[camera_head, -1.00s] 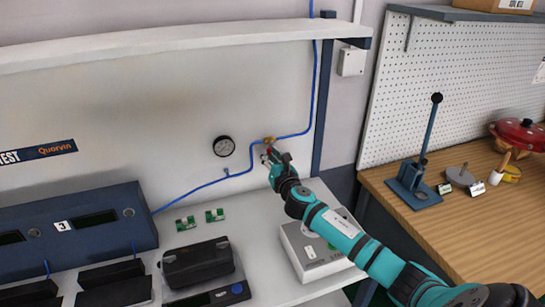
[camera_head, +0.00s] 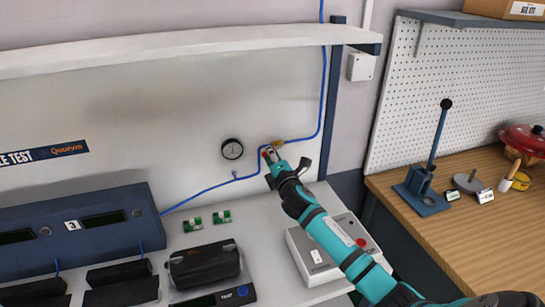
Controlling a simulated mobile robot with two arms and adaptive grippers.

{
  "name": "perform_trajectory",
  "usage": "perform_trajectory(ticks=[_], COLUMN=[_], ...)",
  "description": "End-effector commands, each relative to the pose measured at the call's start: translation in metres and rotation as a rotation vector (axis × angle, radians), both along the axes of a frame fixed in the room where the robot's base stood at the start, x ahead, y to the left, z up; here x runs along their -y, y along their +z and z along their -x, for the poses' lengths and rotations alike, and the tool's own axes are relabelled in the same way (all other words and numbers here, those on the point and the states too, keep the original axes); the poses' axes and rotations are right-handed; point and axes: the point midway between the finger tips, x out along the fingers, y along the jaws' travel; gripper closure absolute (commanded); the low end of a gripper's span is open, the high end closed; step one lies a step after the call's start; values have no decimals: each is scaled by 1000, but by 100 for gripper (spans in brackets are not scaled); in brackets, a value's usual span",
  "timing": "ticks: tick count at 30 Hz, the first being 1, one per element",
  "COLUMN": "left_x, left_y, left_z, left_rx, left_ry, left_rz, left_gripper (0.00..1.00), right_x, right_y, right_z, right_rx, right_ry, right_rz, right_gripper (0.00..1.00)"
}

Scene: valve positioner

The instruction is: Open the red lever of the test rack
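The brass valve (camera_head: 278,142) sits on the blue air line at the back wall, right of the round gauge. A small patch of the red lever (camera_head: 265,154) shows just below and left of the valve; the rest is hidden by my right gripper. My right gripper (camera_head: 284,159) is just below the valve, beside the lever, with a dark finger spread out to the right. It appears open. Whether it touches the lever cannot be told. My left gripper is not in view.
The gauge (camera_head: 232,149) and blue tubing (camera_head: 206,190) are close on the left. A white shelf (camera_head: 150,50) overhangs above. A grey box with a red button (camera_head: 325,250) stands below my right arm. The wooden bench (camera_head: 450,235) is at right.

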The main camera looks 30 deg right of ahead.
Motion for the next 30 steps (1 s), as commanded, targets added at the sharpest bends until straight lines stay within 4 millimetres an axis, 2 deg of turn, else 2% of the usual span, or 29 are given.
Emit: perform_trajectory(ticks=[12,30], left_x=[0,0], left_y=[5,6], left_z=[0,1], left_rx=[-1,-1], left_ry=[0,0], left_rz=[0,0], left_gripper=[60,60], right_x=[-1,-1], right_y=[9,11], right_z=[0,0], right_rx=[61,77], right_ry=[-1,-1], right_rz=[-256,-325], right_gripper=[100,100])
